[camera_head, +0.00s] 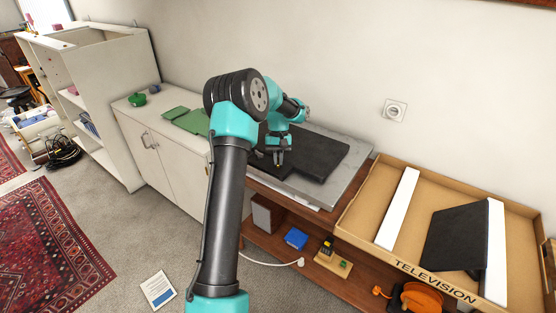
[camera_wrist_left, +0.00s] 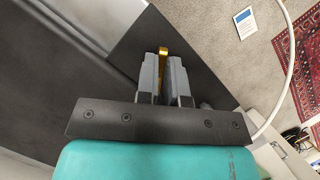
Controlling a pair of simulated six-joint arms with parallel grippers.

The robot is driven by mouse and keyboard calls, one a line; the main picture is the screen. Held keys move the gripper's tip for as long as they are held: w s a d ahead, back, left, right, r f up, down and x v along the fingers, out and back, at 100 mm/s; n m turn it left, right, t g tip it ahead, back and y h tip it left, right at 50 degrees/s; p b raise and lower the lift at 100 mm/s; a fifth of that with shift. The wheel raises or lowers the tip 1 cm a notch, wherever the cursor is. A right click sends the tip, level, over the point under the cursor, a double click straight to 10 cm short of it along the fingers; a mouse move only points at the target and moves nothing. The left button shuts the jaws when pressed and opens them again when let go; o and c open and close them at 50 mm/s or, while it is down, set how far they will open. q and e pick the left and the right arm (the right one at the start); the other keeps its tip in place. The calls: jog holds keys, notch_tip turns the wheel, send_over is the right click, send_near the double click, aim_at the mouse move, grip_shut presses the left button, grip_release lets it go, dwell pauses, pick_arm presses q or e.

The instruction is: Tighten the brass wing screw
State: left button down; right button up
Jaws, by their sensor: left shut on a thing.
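The brass wing screw (camera_wrist_left: 163,50) shows in the left wrist view as a narrow golden piece between the fingertips. My left gripper (camera_wrist_left: 163,62) is shut on it, and the fingers hide most of it. In the head view my left gripper (camera_head: 279,158) points down at the dark panel (camera_head: 325,155), which lies on a flat grey slab (camera_head: 357,172). The screw is too small to make out in the head view. My right gripper is not in view.
An open cardboard box (camera_head: 358,229) marked TELEVISION stands at the right, with white inserts and a dark piece inside. A white cabinet (camera_head: 165,150) with green items on top stands at the left. Small items sit on the low wooden shelf (camera_head: 270,243). The wall is close behind.

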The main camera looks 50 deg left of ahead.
pick_arm(q)
jog(key=m+y, duration=0.1)
jog(key=m, duration=0.2)
jog(key=m+g+y, duration=0.1)
jog(key=m, duration=0.2)
jog(key=shift+d+m+y, duration=0.1)
jog(key=shift+m+y, duration=0.2)
jog(key=shift+m, duration=0.1)
jog(key=shift+w, duration=0.1)
jog(key=c, duration=1.2)
grip_release()
jog(key=shift+c, duration=0.2)
jog(key=shift+r, duration=0.1)
jog(key=v, duration=1.7)
jog(key=shift+w, duration=0.2)
